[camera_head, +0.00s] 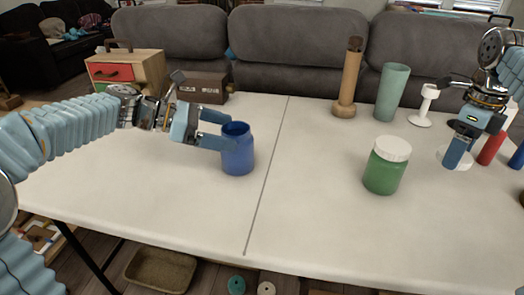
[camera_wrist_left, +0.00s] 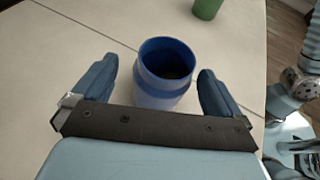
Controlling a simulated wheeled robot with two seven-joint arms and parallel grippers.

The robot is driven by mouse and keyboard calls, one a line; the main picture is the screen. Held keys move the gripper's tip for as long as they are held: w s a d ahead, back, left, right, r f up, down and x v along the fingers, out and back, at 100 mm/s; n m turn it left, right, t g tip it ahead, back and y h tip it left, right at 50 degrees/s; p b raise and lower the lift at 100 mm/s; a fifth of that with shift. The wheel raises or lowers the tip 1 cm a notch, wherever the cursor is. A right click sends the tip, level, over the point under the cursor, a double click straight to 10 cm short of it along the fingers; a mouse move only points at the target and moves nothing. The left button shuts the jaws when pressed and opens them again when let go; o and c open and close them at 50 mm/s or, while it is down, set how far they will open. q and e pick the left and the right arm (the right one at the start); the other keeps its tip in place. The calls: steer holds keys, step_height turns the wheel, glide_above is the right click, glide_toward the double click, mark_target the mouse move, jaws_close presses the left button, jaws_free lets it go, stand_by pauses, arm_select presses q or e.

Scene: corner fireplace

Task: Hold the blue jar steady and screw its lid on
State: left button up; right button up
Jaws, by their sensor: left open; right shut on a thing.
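The blue jar (camera_head: 238,157) stands upright and open-mouthed on the table, left of the seam. My left gripper (camera_head: 226,130) is open, its fingers reaching to the jar's upper part. In the left wrist view the jar (camera_wrist_left: 162,90) sits between the spread fingers (camera_wrist_left: 158,85), with gaps on both sides. My right gripper (camera_head: 459,154) points down at the table's right side, shut on a white lid (camera_head: 466,161). The fingers partly hide this lid, and I cannot tell whether it touches the table.
A green jar (camera_head: 383,172) with a white lid stands between the grippers. A wooden mill (camera_head: 348,82), a teal cup (camera_head: 391,92) and a white stand (camera_head: 425,105) are at the back. Red (camera_head: 491,148) and blue objects are far right. The front middle is clear.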

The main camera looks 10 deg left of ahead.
mark_target(244, 135)
arm_select(q)
steer(key=shift+d, duration=0.1)
steer(key=x, duration=0.5)
steer(key=shift+s+d+r, duration=0.2)
steer(key=c, duration=1.1)
steer(key=shift+o, duration=0.2)
steer(key=shift+r, duration=0.15)
arm_select(e)
steer(key=shift+r, duration=0.1)
step_height(244, 135, up, 3)
steer(key=p, duration=0.2)
steer(key=shift+f+p, duration=0.2)
steer(key=shift+p, duration=0.15)
arm_select(q)
step_height(244, 135, up, 18)
